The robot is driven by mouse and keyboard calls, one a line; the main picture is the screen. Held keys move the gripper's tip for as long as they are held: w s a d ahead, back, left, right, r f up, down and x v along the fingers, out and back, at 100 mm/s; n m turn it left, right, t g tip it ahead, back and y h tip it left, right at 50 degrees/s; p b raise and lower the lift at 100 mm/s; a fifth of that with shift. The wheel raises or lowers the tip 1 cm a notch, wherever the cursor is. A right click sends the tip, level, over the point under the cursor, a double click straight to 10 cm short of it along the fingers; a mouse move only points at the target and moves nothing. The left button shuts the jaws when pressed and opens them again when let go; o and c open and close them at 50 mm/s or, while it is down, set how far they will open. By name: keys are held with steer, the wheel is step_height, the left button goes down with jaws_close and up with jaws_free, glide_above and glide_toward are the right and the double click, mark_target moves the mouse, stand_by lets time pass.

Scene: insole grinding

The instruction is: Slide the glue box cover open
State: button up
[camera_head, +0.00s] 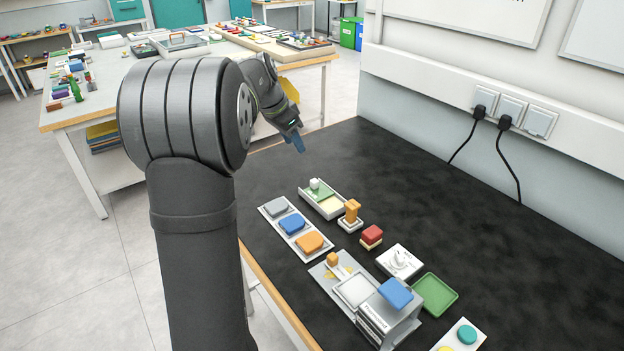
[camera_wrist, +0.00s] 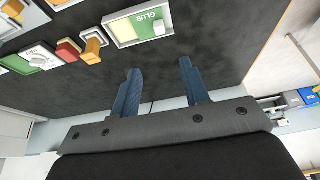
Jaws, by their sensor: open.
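The glue box (camera_head: 336,211) is a white tray at the far end of the row on the black table. Its green cover (camera_head: 321,193) carries a small white knob (camera_head: 314,184), and a cream area shows beside the green. In the wrist view the cover (camera_wrist: 148,21) reads GLUE, with the knob (camera_wrist: 159,28) near its edge and the cream area to its left. My gripper (camera_head: 298,144) is open and empty, above the table and beyond the box. In the wrist view its two blue fingers (camera_wrist: 160,68) stand apart, with bare table between them and the box.
A white tray (camera_head: 268,211) with grey, blue and orange blocks lies beside the box. An orange stamp-like piece (camera_head: 351,211) and a red block (camera_head: 371,233) stand close to it. The black table (camera_head: 440,190) is clear towards the wall.

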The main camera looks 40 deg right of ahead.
mark_target(314, 180)
steer(key=x, duration=1.7)
steer(key=shift+f, duration=0.1)
steer(key=shift+c, duration=0.4)
jaws_close()
